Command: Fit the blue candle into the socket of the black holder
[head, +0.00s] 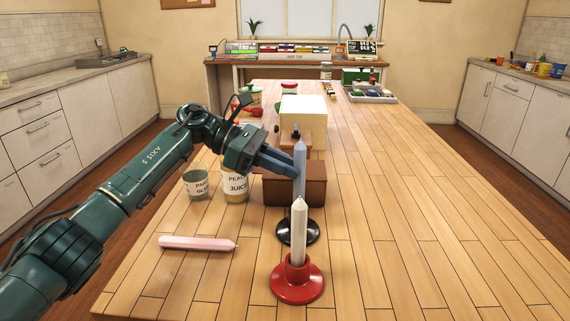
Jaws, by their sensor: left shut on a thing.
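The blue candle (299,160) stands upright near the middle of the head view. My left gripper (293,170) reaches in from the left and is shut on it. The black holder (312,232) stands on the table directly below the candle. A white candle in front hides the blue candle's lower end and the holder's socket, so I cannot tell whether the two touch. My right gripper is not in view.
The white candle (299,230) stands in a red holder (297,283) just in front. A pink candle (197,243) lies at the left. A glass (196,184), a juice container (236,186) and a brown box (316,187) stand behind. The table's right side is clear.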

